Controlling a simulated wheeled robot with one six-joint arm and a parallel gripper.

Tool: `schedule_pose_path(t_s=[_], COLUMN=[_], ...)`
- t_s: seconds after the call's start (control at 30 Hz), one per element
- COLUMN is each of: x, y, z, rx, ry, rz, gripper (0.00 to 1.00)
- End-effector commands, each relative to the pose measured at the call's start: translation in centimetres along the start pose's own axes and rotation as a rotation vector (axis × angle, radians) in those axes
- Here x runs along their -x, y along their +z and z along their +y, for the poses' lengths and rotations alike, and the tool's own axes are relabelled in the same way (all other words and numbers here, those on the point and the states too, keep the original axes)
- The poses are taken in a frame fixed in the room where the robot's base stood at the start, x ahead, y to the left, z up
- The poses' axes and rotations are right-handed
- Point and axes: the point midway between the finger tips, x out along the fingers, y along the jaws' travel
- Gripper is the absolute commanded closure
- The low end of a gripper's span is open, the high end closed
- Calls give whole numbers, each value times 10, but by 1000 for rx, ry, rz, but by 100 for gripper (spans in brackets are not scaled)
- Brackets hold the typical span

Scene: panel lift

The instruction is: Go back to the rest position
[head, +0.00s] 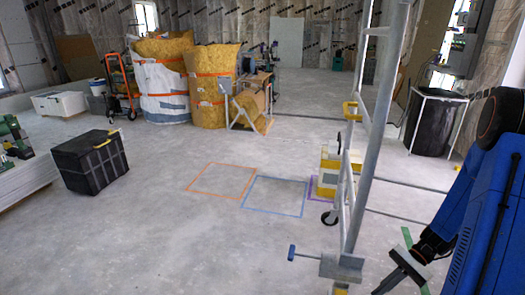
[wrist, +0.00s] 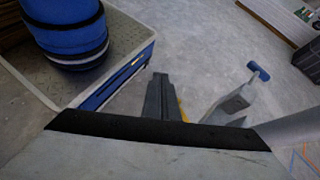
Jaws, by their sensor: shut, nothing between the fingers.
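My gripper (head: 390,278) is low at the right in the head view, at the end of my blue and black arm. It is just right of the foot of the grey panel lift (head: 372,130), and a small gap seems to part them. In the wrist view my gripper's dark fingers (wrist: 158,85) are shut with nothing between them. The lift's grey foot and blue-ended handle (wrist: 258,70) show to their right in that view. Part of the gripper is cut off at the bottom of the head view.
Orange (head: 220,181) and blue (head: 274,196) floor outlines lie left of the lift. A yellow-and-white box (head: 329,172) stands behind it. A black crate (head: 90,162) is at the left, and a black bin (head: 433,122) at the right. The middle floor is clear.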

Motion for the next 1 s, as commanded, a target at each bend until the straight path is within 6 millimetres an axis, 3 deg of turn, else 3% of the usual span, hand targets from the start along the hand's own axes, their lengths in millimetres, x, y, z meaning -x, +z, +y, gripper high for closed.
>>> schedule_pose_path(t_s=[0.53,1.0], x=[18,26], y=[92,166], z=[-13,-9], rx=[291,550], ry=[205,339], rz=[334,619], gripper=[100,100])
